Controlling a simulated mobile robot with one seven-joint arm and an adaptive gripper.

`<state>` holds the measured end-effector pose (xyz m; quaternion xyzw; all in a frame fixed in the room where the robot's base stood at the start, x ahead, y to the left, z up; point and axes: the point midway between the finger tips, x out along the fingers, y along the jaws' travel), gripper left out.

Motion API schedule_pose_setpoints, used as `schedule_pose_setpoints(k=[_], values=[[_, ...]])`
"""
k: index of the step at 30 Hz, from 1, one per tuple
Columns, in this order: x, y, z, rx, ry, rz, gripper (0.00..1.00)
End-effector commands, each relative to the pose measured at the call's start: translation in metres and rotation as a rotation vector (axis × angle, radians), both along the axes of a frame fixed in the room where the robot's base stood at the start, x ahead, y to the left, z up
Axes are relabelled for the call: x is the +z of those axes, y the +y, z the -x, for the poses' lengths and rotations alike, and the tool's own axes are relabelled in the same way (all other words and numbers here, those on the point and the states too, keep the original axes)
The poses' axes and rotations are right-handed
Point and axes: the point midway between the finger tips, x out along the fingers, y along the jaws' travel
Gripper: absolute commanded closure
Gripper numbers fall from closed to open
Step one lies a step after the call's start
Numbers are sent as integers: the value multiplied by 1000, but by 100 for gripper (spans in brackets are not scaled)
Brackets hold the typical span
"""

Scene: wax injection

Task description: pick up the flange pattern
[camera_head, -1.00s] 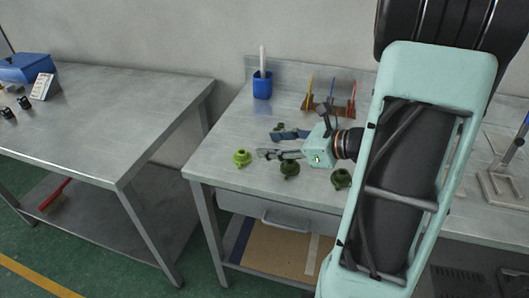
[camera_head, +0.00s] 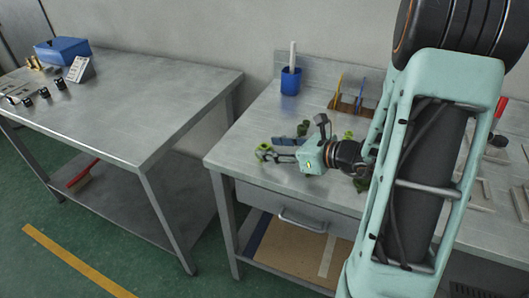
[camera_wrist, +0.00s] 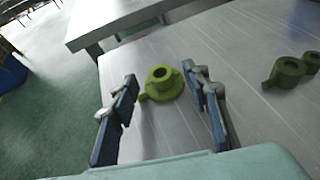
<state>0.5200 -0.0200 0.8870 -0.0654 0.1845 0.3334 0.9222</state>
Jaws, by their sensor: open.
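The flange pattern, a bright green round piece with a central hole and a side tab, stands on the metal bench in the wrist view (camera_wrist: 161,83). It also shows near the bench's left front in the head view (camera_head: 262,151), partly covered by my gripper. My gripper (camera_head: 268,153) is low over the bench with its fingers at the pattern. In the wrist view my gripper (camera_wrist: 162,104) is open, with one blue-padded finger on each side of the pattern. The right finger is close to the pattern's flange; I cannot tell whether they touch.
Darker green patterns (camera_wrist: 287,71) stand to the right in the wrist view. On the bench (camera_head: 240,140) are a blue cup (camera_head: 290,82) and a rack with upright tools (camera_head: 350,103) behind. A second metal table (camera_head: 140,110) stands left, across a gap.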

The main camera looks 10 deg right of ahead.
Motion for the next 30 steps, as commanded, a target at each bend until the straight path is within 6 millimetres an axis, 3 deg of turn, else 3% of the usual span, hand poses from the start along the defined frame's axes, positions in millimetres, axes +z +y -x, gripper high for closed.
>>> schedule_pose_setpoints(k=[4, 11, 22, 30], values=[[-5, 8, -11, 1, -2, 1, 57], [-5, 9, -12, 0, -2, 1, 57], [-5, 9, -12, 0, -2, 1, 96], [-4, 9, -12, 0, -2, 1, 96]])
